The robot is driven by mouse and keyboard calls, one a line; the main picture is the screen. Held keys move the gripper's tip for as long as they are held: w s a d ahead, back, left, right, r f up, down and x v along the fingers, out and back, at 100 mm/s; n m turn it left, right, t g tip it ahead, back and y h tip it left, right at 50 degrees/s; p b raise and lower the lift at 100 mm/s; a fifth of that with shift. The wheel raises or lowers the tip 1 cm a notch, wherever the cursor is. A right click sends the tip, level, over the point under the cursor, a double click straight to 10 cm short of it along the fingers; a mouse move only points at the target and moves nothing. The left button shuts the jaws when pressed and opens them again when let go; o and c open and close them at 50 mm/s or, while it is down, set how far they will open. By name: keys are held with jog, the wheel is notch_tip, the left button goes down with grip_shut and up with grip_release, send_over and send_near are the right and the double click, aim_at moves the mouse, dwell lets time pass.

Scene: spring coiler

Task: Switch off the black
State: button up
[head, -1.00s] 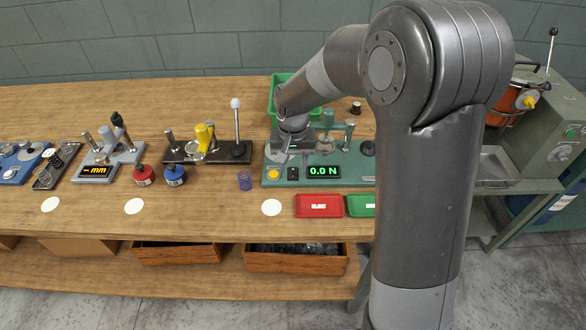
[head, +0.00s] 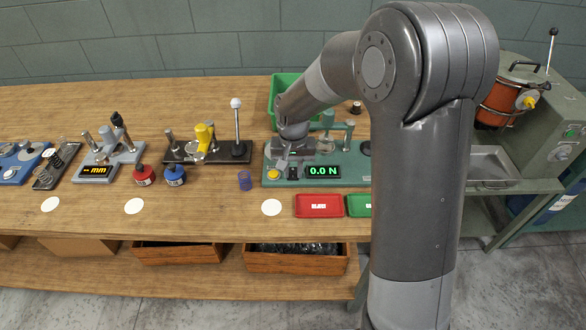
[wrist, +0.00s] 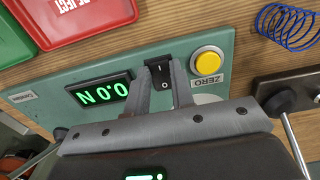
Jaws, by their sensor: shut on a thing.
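The black rocker switch (wrist: 159,72) sits on the green tester's front panel, between the yellow ZERO button (wrist: 207,62) and the lit display (wrist: 101,92), which reads 0.0 N. My gripper (wrist: 161,80) is at the switch in the wrist view, with one grey finger on each side of it, shut on it. The "0" mark shows on the switch's near part; its exact tilt is hard to tell. In the head view my gripper (head: 283,160) reaches down over the green tester (head: 345,170), just behind the switch (head: 292,173).
A red REJECT tray (head: 319,206) and a green tray (head: 360,206) lie in front of the tester. A black stand with a white-knobbed lever (head: 236,104) is farther left. A green bin (head: 284,88) is behind.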

aim_at(293, 167)
jog(key=shift+w, duration=0.15)
grip_shut()
jog(key=shift+w+r+g, duration=0.1)
jog(key=shift+w+g, duration=0.05)
jog(key=shift+g, duration=0.6)
jog(key=shift+w+g, duration=0.15)
jog(key=shift+g, duration=0.6)
jog(key=o, duration=0.9)
grip_release()
jog(key=v, duration=1)
jog(key=shift+r, duration=0.35)
